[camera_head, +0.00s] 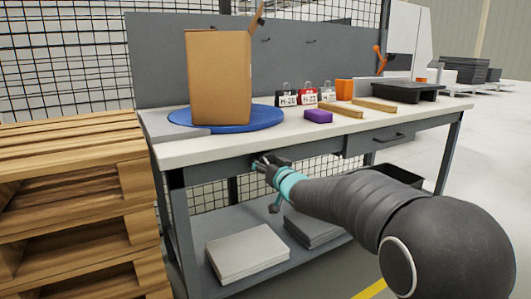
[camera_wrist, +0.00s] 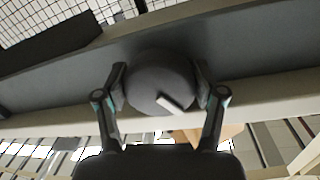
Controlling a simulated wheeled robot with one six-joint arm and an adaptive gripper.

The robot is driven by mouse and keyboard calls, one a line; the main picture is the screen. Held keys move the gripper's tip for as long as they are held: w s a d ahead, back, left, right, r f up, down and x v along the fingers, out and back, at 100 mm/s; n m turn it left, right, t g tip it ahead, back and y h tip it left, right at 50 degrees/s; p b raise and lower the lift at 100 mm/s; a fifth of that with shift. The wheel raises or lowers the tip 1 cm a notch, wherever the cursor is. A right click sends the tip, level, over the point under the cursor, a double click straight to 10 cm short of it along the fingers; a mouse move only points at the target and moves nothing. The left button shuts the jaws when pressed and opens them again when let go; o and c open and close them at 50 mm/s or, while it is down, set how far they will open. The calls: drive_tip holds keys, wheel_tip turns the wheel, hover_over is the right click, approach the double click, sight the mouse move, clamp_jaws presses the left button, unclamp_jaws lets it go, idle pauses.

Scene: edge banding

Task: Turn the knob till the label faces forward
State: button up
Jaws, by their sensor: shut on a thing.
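The round dark knob (camera_wrist: 158,70) is on the table's front edge in the wrist view, with a white pointer mark (camera_wrist: 170,104) toward its lower right. My gripper (camera_wrist: 161,84) has one finger on each side of the knob and is shut on it. In the head view my gripper (camera_head: 261,163) is at the table's front apron and hides the knob. A tall open cardboard box (camera_head: 219,78) stands on a blue turntable (camera_head: 262,119) at the table's left. I see no label on the box faces in view.
The workbench (camera_head: 240,141) also holds padlock-like tags (camera_head: 307,95), a purple block (camera_head: 318,116), wooden strips (camera_head: 373,105) and a black tray (camera_head: 405,92). Wooden pallets (camera_head: 75,205) stand close on the left. A lower shelf (camera_head: 220,225) bears grey stacks.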

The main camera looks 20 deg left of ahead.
drive_tip(key=shift+r+m+p, duration=0.15)
drive_tip(key=shift+m+p, duration=1.85)
drive_tip(key=shift+p, duration=0.2)
drive_tip(key=o, duration=1.1)
drive_tip(key=shift+o, duration=0.2)
drive_tip(key=shift+a, duration=0.1)
